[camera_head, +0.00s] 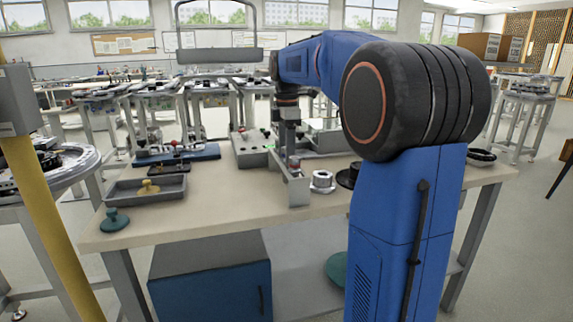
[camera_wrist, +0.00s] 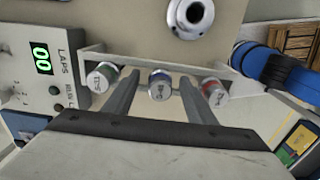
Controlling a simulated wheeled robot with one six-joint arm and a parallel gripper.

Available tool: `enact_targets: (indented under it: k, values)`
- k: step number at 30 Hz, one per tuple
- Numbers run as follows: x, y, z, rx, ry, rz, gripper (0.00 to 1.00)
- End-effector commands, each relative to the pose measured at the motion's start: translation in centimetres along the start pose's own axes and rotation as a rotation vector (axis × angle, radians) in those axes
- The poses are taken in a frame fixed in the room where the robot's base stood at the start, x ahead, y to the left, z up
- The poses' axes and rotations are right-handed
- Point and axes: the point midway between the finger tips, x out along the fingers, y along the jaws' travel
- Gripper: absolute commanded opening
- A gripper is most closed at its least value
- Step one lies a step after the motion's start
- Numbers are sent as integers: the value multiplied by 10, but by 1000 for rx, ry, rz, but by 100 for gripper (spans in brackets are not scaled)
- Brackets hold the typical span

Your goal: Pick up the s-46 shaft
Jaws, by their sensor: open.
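Three grey shafts with coloured bands stand in a row in a light grey rack (camera_wrist: 140,60) in the wrist view. My gripper (camera_wrist: 159,82) is open, one finger on each side of the blue-banded shaft, with nothing held. I cannot tell whether the fingers touch it. In the head view the rack (camera_head: 298,190) stands at the table's front, below my wrist.
A control box (camera_wrist: 30,55) with a green "00" LAPS display stands beside the rack. A metal flanged ring (camera_head: 322,181) is right of the rack. A grey tray (camera_head: 130,195) holds a yellow knobbed piece (camera_head: 149,187); a teal one (camera_head: 115,222) is near the left corner. The table's front left-middle is clear.

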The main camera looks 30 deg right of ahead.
Motion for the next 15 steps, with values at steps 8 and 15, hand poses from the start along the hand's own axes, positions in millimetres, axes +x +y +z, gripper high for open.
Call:
enact_targets:
  k: [8, 15]
  values:
    - [1, 0, 0, 0, 0, 0, 41]
    - [0, 0, 0, 0, 0, 1, 0]
